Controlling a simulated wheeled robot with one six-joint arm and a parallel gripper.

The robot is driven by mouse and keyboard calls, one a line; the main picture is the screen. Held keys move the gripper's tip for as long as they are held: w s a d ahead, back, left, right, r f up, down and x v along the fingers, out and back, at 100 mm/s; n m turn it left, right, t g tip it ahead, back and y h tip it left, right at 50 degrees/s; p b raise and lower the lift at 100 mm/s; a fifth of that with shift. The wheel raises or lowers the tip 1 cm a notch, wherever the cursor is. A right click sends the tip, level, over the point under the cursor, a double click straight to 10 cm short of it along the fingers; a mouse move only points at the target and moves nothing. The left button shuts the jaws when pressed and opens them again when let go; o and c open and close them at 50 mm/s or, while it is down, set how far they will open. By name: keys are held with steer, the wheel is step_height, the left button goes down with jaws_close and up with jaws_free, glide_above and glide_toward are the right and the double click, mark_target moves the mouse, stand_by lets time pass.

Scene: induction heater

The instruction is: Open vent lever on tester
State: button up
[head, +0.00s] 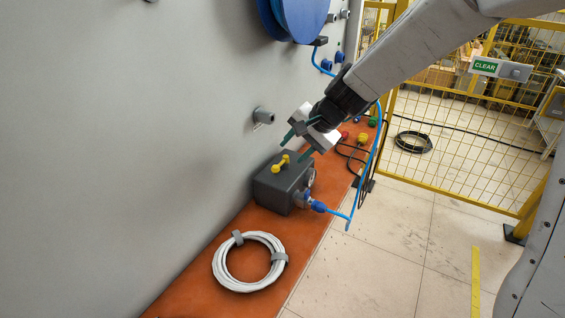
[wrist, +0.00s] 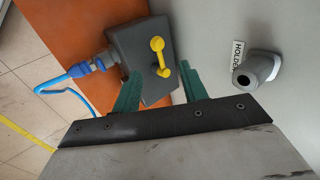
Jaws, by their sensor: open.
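The tester (head: 284,187) is a dark grey box on the orange shelf, beside the grey wall. Its yellow vent lever (head: 281,164) sits on the top face. In the wrist view the lever (wrist: 160,57) stands out from the tester's grey face (wrist: 130,45), in line with the gap between my fingers. My gripper (head: 296,145), with green fingers, is above the tester and apart from the lever. In the wrist view my gripper (wrist: 160,88) is open and empty, one finger to each side of the lever's lower end.
A blue hose (head: 335,212) runs from the tester's fitting and up past my arm. A coiled white cable (head: 250,262) lies on the orange shelf (head: 205,290). A grey holder (head: 262,116) juts from the wall near my gripper. A yellow fence (head: 455,150) stands behind.

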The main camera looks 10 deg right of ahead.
mark_target(279, 166)
steer(key=x, duration=0.7)
steer(key=shift+f, duration=0.2)
jaws_close()
